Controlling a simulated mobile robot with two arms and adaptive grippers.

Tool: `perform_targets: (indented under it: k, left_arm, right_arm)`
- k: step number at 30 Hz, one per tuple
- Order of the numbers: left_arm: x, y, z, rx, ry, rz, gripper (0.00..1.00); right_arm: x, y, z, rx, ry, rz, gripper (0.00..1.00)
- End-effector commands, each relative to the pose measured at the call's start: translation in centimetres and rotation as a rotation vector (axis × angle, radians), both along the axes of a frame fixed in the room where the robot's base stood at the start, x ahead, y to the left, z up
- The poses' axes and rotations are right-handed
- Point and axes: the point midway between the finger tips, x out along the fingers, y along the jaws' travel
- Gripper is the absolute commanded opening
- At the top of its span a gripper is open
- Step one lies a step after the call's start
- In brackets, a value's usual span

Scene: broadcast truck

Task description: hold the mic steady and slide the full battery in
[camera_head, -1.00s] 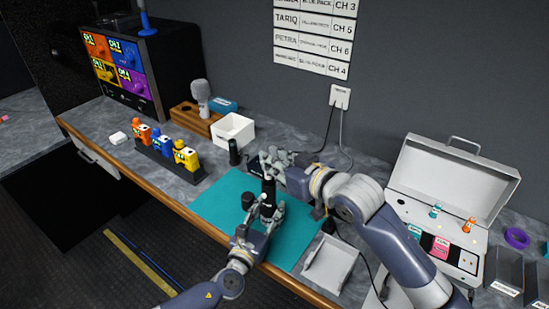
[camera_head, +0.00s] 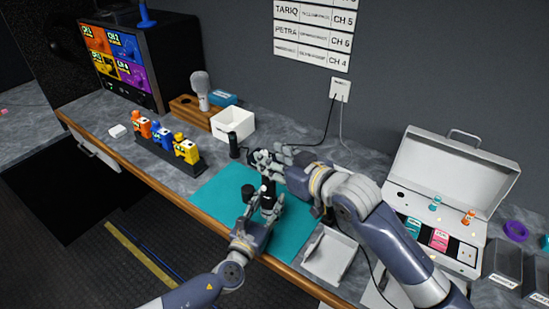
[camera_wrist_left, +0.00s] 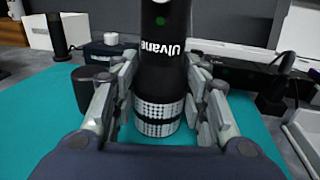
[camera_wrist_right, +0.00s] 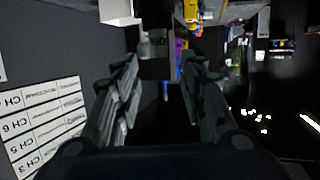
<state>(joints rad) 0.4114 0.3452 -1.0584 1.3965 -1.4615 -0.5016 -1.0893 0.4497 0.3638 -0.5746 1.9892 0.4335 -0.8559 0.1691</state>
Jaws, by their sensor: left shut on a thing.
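The black microphone (camera_head: 268,201) stands roughly upright above the teal mat. My left gripper (camera_head: 264,213) is shut around its body; the left wrist view shows its white lettering and patterned lower band on the mic (camera_wrist_left: 157,75). My right gripper (camera_head: 263,160) is above and behind the mic, with its fingers spread in the right wrist view (camera_wrist_right: 160,75). A dark lettered body (camera_wrist_right: 157,45) lies at the fingertips there; I cannot tell whether it is the mic or another part. I cannot pick out the full battery.
The teal mat (camera_head: 215,199) lies under the work, with a short black cylinder (camera_head: 248,190) on it. A white box (camera_head: 233,124) and a black cylinder (camera_head: 234,146) stand behind. A white tray (camera_head: 330,257) and open case (camera_head: 440,175) are at right. Colored packs (camera_head: 186,148) stand left.

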Motion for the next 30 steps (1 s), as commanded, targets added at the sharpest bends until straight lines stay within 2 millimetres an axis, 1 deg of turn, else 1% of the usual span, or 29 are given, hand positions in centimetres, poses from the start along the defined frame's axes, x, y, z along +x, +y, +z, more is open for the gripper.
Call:
perform_targets:
  k: [5, 8, 11, 22, 27, 30]
  left_arm:
    - [0.0, 0.1, -0.1, 0.001, 0.0, 0.001, 0.06]
    - [0.0, 0.1, -0.1, 0.001, 0.0, 0.001, 0.06]
    - [0.0, 0.1, -0.1, 0.001, 0.0, 0.002, 0.06]
    - [0.0, 0.1, -0.1, 0.001, 0.0, 0.002, 0.06]
    - [0.0, 0.1, -0.1, 0.001, 0.0, 0.001, 0.06]
    - [0.0, 0.1, -0.1, 0.001, 0.0, 0.001, 0.06]
  right_arm:
    - [-0.1, -0.1, 0.0, 0.0, 0.0, 0.0, 0.38]
    - [-0.5, -0.5, 0.2, -0.001, -0.001, -0.001, 0.38]
    - [-1.6, -1.2, 0.5, -0.001, -0.001, 0.0, 0.38]
    - [-7.1, -5.3, 2.7, -0.003, -0.001, 0.001, 0.38]
    - [-8.7, -6.5, 3.2, -0.001, 0.002, 0.0, 0.38]
    - [-9.1, -6.8, 3.5, -0.001, -0.001, -0.001, 0.38]
